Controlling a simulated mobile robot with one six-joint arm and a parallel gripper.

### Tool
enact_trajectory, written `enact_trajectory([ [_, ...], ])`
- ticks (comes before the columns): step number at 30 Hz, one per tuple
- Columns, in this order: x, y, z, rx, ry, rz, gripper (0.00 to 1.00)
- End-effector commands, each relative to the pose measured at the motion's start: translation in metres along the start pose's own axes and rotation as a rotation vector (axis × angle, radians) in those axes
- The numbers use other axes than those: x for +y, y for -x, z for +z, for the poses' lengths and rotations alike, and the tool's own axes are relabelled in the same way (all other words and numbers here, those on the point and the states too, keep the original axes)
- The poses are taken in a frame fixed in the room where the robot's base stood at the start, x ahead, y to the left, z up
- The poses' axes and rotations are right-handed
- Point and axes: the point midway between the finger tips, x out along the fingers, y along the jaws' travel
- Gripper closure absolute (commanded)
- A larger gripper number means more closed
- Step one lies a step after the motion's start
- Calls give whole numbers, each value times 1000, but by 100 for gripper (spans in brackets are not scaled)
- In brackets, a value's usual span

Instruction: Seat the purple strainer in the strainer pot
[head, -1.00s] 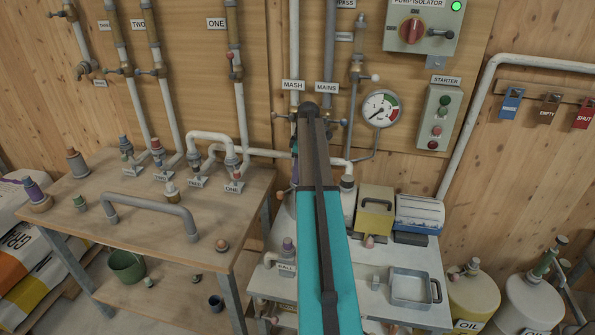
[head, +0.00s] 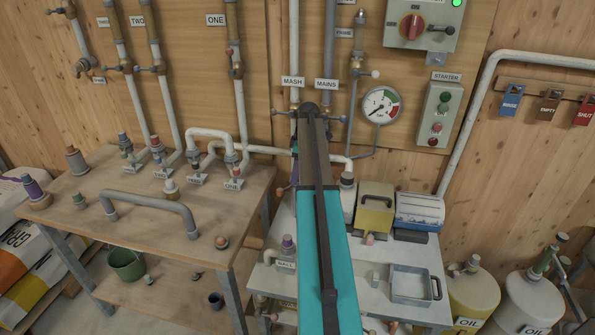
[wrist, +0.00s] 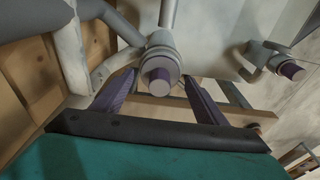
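My gripper (wrist: 160,82) shows two purple fingers in the wrist view, spread apart with small gaps either side of a plug-like part (wrist: 158,77) with a purple band and pale end. This part sits in a grey collar on a pale pipe fitting; it may be the purple strainer in the strainer pot, but I cannot tell. In the head view my arm hides most of that spot.
The wooden bench (head: 120,230) carries several fittings and a grey bent pipe. The white table (head: 385,270) holds a yellow box (head: 374,208), a blue-and-white box (head: 419,210) and a grey tray (head: 410,285). Pipes and a gauge (head: 381,105) line the wall behind.

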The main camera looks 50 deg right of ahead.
Motion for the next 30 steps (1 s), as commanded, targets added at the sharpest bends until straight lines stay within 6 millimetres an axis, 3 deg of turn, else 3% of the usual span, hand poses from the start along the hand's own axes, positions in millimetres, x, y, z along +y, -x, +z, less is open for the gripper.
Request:
enact_trajectory([
  [16,0,7,-1,0,1,1,32],
  [30,1,61,-1,1,1,2,32],
])
